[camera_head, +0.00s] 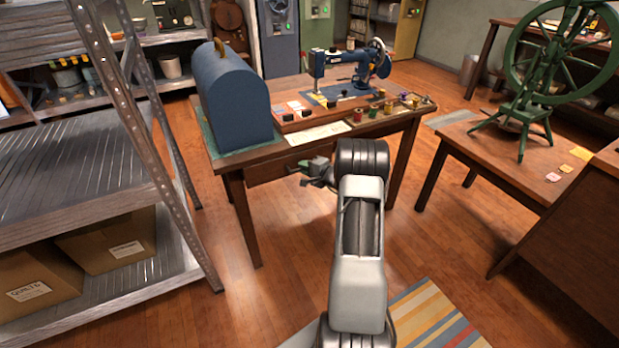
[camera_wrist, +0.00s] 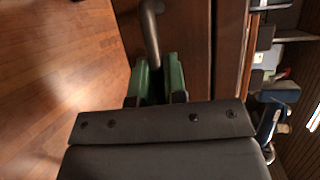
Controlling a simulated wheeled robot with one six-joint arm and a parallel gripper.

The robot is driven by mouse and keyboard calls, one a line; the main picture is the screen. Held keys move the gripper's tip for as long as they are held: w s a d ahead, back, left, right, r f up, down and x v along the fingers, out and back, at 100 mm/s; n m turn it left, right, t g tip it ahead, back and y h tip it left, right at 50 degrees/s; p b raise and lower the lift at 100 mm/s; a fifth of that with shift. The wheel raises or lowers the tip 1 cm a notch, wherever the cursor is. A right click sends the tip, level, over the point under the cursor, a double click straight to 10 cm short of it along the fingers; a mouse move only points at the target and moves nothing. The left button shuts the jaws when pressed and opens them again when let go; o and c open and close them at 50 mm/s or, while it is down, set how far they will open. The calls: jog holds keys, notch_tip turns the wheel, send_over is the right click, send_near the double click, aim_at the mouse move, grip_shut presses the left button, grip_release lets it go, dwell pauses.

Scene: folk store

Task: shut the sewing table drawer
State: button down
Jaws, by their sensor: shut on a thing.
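The wooden sewing table (camera_head: 241,205) stands in the middle of the head view. Its brown drawer front (camera_head: 268,169) shows under the tabletop, partly hidden by my arm. My gripper (camera_head: 303,169) is at the drawer front. In the wrist view, my gripper's green fingers (camera_wrist: 160,82) are closed around the dark bar handle (camera_wrist: 152,32), beside the drawer front (camera_wrist: 186,40). How far the drawer stands out from the table is hard to tell.
On the table are a blue domed case (camera_head: 232,100), a blue sewing machine (camera_head: 350,75) and thread spools. A metal shelf (camera_head: 75,180) stands at left. A green spinning wheel (camera_head: 535,85) stands on a side table (camera_head: 465,135) at right. A striped rug (camera_head: 430,315) lies in front.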

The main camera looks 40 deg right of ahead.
jog(key=shift+w, duration=0.15)
jog(key=c, duration=1.5)
grip_release()
jog(key=shift+o, duration=0.2)
jog(key=p+v, duration=0.1)
jog(key=v, duration=1.3)
jog(key=shift+p, duration=0.4)
jog(key=shift+c, duration=0.3)
